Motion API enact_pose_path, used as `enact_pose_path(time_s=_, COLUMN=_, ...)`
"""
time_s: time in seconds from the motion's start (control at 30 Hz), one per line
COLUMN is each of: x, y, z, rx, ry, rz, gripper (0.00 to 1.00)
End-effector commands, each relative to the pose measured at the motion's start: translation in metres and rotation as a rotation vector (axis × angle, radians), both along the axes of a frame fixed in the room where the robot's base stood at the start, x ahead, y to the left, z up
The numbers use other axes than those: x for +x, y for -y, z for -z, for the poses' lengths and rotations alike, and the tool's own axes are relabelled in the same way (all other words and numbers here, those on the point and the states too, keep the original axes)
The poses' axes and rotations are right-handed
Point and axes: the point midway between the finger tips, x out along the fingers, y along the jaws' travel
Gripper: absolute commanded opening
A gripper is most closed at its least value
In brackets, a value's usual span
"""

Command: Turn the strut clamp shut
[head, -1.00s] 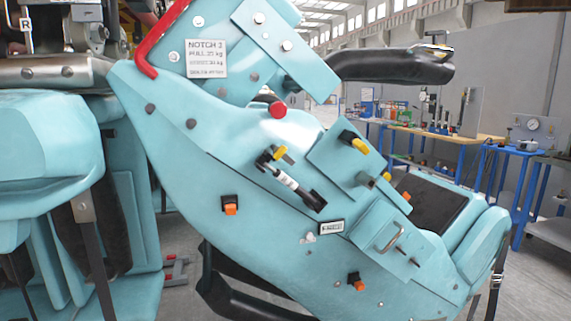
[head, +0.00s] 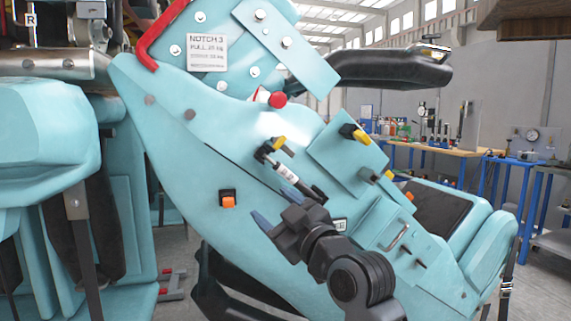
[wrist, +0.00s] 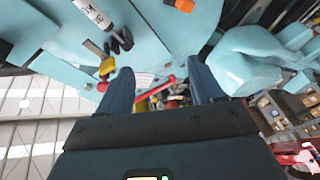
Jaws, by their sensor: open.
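The strut (head: 287,172) is a short dark rod with a white labelled sleeve, lying slantwise on the teal side panel. A yellow-tipped lever (head: 278,143) sits at its upper end; I take this as the strut clamp. In the wrist view the strut (wrist: 92,12) is at the top left, with the yellow lever (wrist: 107,66) just left of the left finger. My gripper (head: 276,208) is open and empty, below and left of the strut's lower end. In the wrist view my gripper (wrist: 162,85) shows two spread dark blue fingers. I cannot tell its distance from the panel.
A second yellow-tipped lever (head: 355,134) is on a raised plate to the right. A red knob (head: 277,100) is above the strut. An orange latch (head: 228,202) is at left, a metal handle (head: 398,236) at lower right. Workbenches (head: 440,150) stand behind.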

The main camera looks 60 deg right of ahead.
Motion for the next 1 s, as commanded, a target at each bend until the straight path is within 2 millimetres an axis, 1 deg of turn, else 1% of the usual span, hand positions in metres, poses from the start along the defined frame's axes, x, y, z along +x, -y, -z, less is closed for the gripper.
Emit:
enact_pose_path(time_s=0.03, x=-0.004, y=0.017, z=-0.014, rx=-0.055, ry=-0.003, rz=0.026, gripper=0.66)
enact_pose_path(time_s=0.1, x=-0.009, y=0.034, z=-0.032, rx=-0.123, ry=-0.021, rz=0.048, gripper=0.66)
enact_pose_path(time_s=0.2, x=-0.017, y=0.053, z=-0.053, rx=-0.206, ry=-0.05, rz=0.077, gripper=0.66)
enact_pose_path(time_s=0.3, x=-0.024, y=0.065, z=-0.069, rx=-0.267, ry=-0.077, rz=0.1, gripper=0.66)
enact_pose_path(time_s=0.47, x=-0.029, y=0.073, z=-0.082, rx=-0.312, ry=-0.101, rz=0.114, gripper=0.66)
enact_pose_path(time_s=0.57, x=-0.024, y=0.077, z=-0.085, rx=-0.317, ry=-0.104, rz=0.115, gripper=0.66)
enact_pose_path(time_s=0.63, x=-0.017, y=0.081, z=-0.088, rx=-0.317, ry=-0.103, rz=0.114, gripper=0.66)
enact_pose_path(time_s=0.9, x=0.017, y=0.102, z=-0.098, rx=-0.316, ry=-0.104, rz=0.115, gripper=0.66)
enact_pose_path(time_s=1.0, x=0.026, y=0.108, z=-0.1, rx=-0.314, ry=-0.103, rz=0.114, gripper=0.66)
